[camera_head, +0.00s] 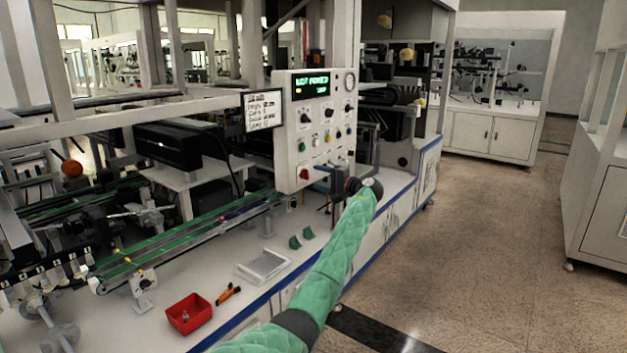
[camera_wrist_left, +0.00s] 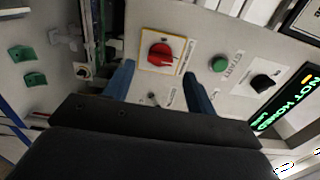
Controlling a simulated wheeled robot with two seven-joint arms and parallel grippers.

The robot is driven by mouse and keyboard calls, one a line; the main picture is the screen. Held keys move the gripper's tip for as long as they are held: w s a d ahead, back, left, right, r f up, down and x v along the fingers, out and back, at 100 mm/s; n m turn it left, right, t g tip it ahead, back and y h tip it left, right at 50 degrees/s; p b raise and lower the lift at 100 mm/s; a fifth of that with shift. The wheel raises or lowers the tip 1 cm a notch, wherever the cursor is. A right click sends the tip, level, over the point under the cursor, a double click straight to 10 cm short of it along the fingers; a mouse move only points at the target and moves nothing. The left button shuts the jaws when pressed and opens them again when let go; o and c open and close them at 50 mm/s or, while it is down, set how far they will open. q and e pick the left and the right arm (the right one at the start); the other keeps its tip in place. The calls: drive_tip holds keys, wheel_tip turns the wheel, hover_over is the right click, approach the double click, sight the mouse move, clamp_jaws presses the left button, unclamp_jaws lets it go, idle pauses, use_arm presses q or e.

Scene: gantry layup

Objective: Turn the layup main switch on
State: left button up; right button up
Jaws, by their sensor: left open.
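The upright control panel (camera_head: 312,135) stands at the front of the layup machine. A red rotary switch (camera_wrist_left: 160,53) on a yellow-edged plate sits on it; it also shows low on the panel in the head view (camera_head: 304,174). My left gripper (camera_wrist_left: 156,72) is open and empty, facing the panel. In the wrist view its blue fingers flank the red switch and its lower edge; I cannot tell whether they touch. In the head view this gripper (camera_head: 321,176) is at the panel's lower edge, right of the switch. My right gripper is not in view.
A green button (camera_wrist_left: 219,64) and a black knob (camera_wrist_left: 262,83) sit beside the red switch. The panel display (camera_head: 311,84) is lit green. A red bin (camera_head: 189,313) stands on the white bench. Open floor lies to the right.

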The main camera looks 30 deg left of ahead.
use_arm(q)
drive_tip(key=d, duration=0.3)
drive_tip(key=shift+s+d, duration=0.15)
drive_tip(key=shift+d, duration=0.1)
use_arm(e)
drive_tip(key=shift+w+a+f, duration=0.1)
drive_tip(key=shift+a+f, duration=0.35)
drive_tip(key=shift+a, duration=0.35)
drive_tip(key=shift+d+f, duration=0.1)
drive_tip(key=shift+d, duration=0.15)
use_arm(q)
drive_tip(key=shift+n, duration=0.3)
